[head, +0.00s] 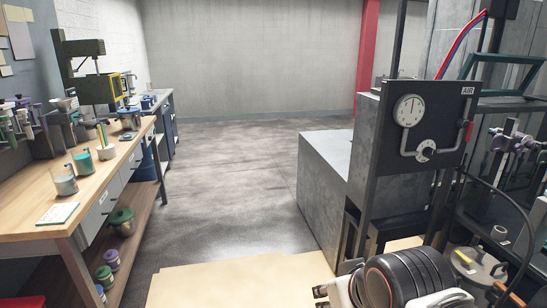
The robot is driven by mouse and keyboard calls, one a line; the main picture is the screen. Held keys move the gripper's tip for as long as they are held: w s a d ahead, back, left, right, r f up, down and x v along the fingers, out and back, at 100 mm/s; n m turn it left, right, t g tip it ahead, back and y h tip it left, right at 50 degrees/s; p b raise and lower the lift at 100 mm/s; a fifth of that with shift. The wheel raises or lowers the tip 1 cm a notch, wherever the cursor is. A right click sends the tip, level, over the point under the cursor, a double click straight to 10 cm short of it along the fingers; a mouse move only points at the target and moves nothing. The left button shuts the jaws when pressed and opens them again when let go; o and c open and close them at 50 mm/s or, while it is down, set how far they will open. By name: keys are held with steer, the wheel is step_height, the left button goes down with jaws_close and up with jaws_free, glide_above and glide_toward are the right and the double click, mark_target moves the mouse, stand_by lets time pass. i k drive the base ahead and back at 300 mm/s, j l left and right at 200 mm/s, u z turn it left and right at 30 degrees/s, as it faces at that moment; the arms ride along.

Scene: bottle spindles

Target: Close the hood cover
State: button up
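No hood cover can be clearly made out in the head view. A dark green open frame (505,75) sits tilted at the upper right, behind a black gauge panel; I cannot tell whether it is the cover. My arm shows at the bottom right as a black ringed link with white parts. Whether the fingers are open or shut cannot be told.
The black panel (440,155) with a gauge stands at right beside a grey block (318,190). Shelves with a lidded pot (475,265) are at far right. A wooden workbench (28,207) with cups and tools lines the left. The middle floor (230,180) is clear.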

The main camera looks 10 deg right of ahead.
mark_target(537, 62)
steer(key=i+j+z, duration=0.15)
steer(key=i+z, duration=0.3)
steer(key=i, duration=0.25)
steer(key=i+j+z, duration=0.4)
steer(key=i, duration=0.2)
steer(key=i+j+z, duration=0.45)
steer(key=i+j, duration=0.15)
steer(key=i+j+z, duration=0.45)
steer(key=j+z, duration=0.25)
steer(key=i+j+z, duration=0.15)
steer(key=j+z, duration=0.15)
steer(key=j, duration=0.2)
steer(key=i+j+z, duration=0.1)
steer(key=j+z, duration=0.25)
steer(key=j, duration=0.15)
steer(key=j+z, duration=0.35)
steer(key=j, duration=0.15)
